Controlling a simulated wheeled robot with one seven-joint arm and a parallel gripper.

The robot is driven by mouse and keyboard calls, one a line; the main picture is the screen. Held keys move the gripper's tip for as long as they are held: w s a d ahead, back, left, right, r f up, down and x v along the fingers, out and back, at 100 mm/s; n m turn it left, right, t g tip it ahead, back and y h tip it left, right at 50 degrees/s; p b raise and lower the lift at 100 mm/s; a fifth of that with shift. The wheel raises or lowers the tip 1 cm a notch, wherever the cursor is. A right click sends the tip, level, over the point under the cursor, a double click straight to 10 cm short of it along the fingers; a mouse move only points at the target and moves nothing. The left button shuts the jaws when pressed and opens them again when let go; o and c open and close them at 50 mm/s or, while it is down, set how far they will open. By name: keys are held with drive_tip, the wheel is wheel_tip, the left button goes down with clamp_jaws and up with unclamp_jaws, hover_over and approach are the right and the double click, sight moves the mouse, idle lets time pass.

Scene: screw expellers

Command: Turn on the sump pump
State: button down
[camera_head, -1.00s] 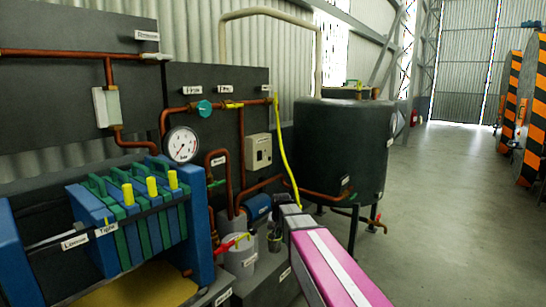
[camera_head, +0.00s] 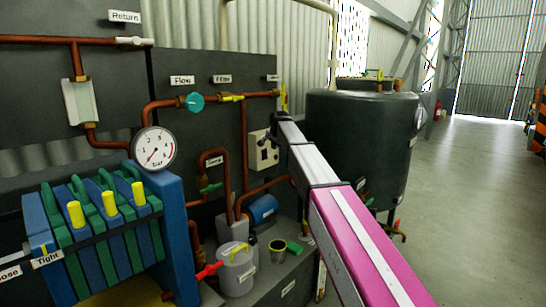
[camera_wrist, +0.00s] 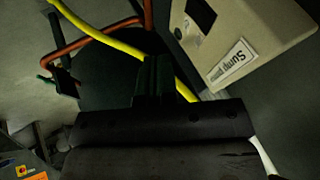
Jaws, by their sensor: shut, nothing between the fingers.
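A beige control box (camera_head: 262,158) is fixed to the dark panel at the centre of the head view, partly covered by my arm. In the wrist view the box (camera_wrist: 245,45) fills the upper right, with a "Sump pump" label and a dark square recess on its face. My gripper (camera_head: 279,134) is at the box's upper right side in the head view. In the wrist view my gripper (camera_wrist: 154,78) is shut and empty, left of and below the box. I cannot tell whether it touches the box. The switch position is not clear.
A yellow hose (camera_wrist: 115,40) and copper pipe (camera_wrist: 85,42) run behind my gripper. A blue motor (camera_head: 262,208) and grey canister (camera_head: 236,270) stand below the box. A dark tank (camera_head: 360,140) stands right. A pressure gauge (camera_head: 154,148) and blue-green filter press (camera_head: 105,235) are left.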

sight(267, 156)
idle(0.3)
drive_tip(key=w+a+f, duration=0.1)
drive_tip(key=w+f, duration=0.1)
drive_tip(key=w+a+f, duration=0.2)
drive_tip(key=w+f, duration=0.1)
drive_tip(key=w+a+f, duration=0.1)
drive_tip(key=w+f, duration=0.2)
drive_tip(key=shift+a+f, duration=0.2)
drive_tip(key=shift+f, duration=0.05)
idle(0.5)
drive_tip(key=shift+w+a+f+t, duration=0.1)
drive_tip(key=shift+w+a+t, duration=0.1)
drive_tip(key=shift+t, duration=0.1)
